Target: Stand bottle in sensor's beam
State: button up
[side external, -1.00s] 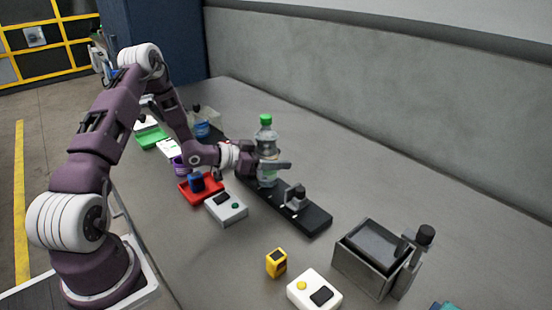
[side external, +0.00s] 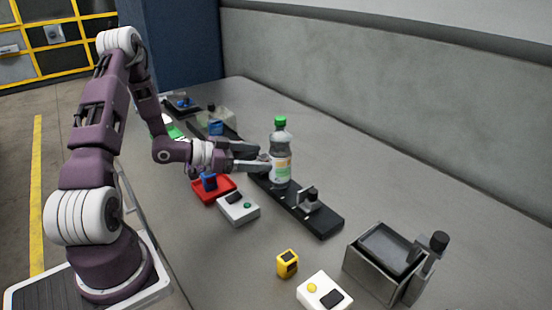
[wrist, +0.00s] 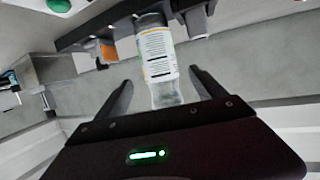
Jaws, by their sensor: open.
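A clear bottle (side external: 280,165) with a green cap and a white label stands upright on the long black rail (side external: 325,222). A small grey bracket-like device (side external: 308,199) with a dark top sits on the rail, just right of the bottle. I cannot tell for certain that it is the sensor, and no beam shows. My gripper (side external: 264,164) is open, with its fingertips close to the bottle's left side. In the wrist view, the bottle (wrist: 158,58) appears between and beyond the spread fingers (wrist: 162,80).
A yellow block (side external: 287,263), a white box with a yellow button (side external: 324,292) and a grey metal bin (side external: 375,268) stand nearer. Table behind the rail is clear.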

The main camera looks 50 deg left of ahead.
notch_tip(320, 180, up, 12)
jog(key=s+d+g+y, duration=0.2)
jog(key=d+g+y, duration=0.1)
jog(key=g+y, duration=0.3)
jog(key=s+d+r+n+g+h, duration=0.1)
jog(key=s+d+r, duration=0.1)
jog(key=s+d, duration=0.6)
jog(key=s+d+r+n+g, duration=0.1)
jog(key=s+d+r+n, duration=0.1)
jog(key=s+d, duration=0.7)
jog(key=s+r, duration=0.1)
jog(key=s, duration=0.5)
jog(key=shift+h, duration=0.4)
